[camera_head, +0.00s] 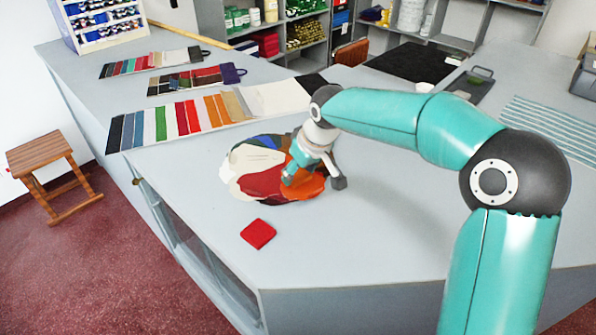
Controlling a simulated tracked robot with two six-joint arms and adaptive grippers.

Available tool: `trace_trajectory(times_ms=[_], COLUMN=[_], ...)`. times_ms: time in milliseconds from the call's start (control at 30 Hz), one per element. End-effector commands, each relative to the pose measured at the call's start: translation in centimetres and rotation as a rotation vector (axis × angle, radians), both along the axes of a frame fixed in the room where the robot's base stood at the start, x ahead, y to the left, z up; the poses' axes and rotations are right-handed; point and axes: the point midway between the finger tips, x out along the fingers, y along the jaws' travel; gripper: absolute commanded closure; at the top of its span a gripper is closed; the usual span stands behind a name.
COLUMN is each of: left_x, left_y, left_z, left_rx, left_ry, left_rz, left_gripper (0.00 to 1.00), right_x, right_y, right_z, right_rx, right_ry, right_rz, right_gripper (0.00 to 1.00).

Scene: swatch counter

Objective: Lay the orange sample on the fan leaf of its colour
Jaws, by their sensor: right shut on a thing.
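The colour fan (252,160) lies spread on the grey counter, with white, red, orange, green, blue and brown leaves showing. The orange leaf (311,188) is on its right side, next to the red leaf (262,183). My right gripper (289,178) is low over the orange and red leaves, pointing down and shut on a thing. My left gripper is out of view.
A red square sample (258,234) lies alone near the counter's front edge. A long strip of coloured swatches (183,117) and smaller swatch cards (196,79) lie behind the fan. A black mat (412,62) is farther back. The counter right of the fan is clear.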

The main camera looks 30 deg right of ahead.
Motion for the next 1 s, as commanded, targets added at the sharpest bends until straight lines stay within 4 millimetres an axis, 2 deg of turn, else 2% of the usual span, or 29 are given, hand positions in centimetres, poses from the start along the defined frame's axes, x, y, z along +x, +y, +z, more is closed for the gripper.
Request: trace_trajectory(times_ms=[33, 167, 600, 767, 1000], left_x=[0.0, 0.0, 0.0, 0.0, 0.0], left_y=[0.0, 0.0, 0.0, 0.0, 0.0], left_z=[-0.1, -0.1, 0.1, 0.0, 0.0], left_rx=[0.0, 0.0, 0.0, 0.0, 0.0], left_ry=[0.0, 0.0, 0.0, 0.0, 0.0], left_rz=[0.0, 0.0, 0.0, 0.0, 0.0], left_gripper=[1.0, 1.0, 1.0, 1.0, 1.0], right_x=[0.0, 0.0, -0.1, -0.9, -2.7], right_y=[0.0, 0.0, -0.1, -0.2, -0.5], right_z=[-0.1, -0.1, 0.5, 2.5, 7.0], right_rx=[0.0, 0.0, 0.0, 0.001, 0.001], right_ry=[0.0, 0.0, -0.002, -0.005, -0.005], right_rz=[0.0, -0.001, -0.001, -0.002, -0.002], right_gripper=[0.4, 0.19, 0.19, 0.19, 0.19])
